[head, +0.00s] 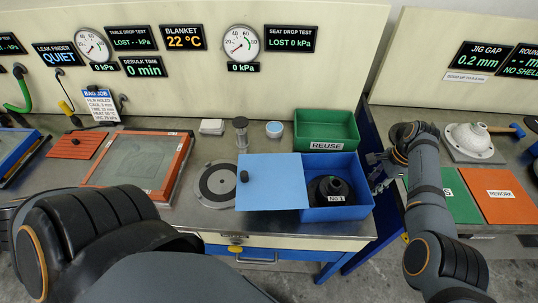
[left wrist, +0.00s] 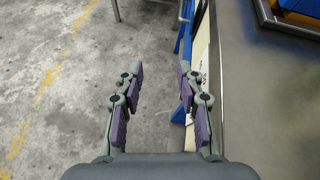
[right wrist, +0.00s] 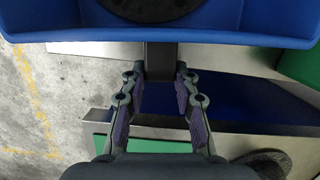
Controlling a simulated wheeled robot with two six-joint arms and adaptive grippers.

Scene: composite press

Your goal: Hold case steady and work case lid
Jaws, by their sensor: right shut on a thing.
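My right gripper (head: 379,168) is at the case's right side. In the right wrist view, my right gripper (right wrist: 160,82) is shut on a dark handle (right wrist: 160,58) on the blue case wall (right wrist: 60,25). My left gripper (left wrist: 157,85) is open and empty beside the bench edge, over the floor; the head view hides it.
A green REUSE bin (head: 326,128) stands behind the case. An orange-framed panel (head: 135,165) lies further left. A gap separates the right bench.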

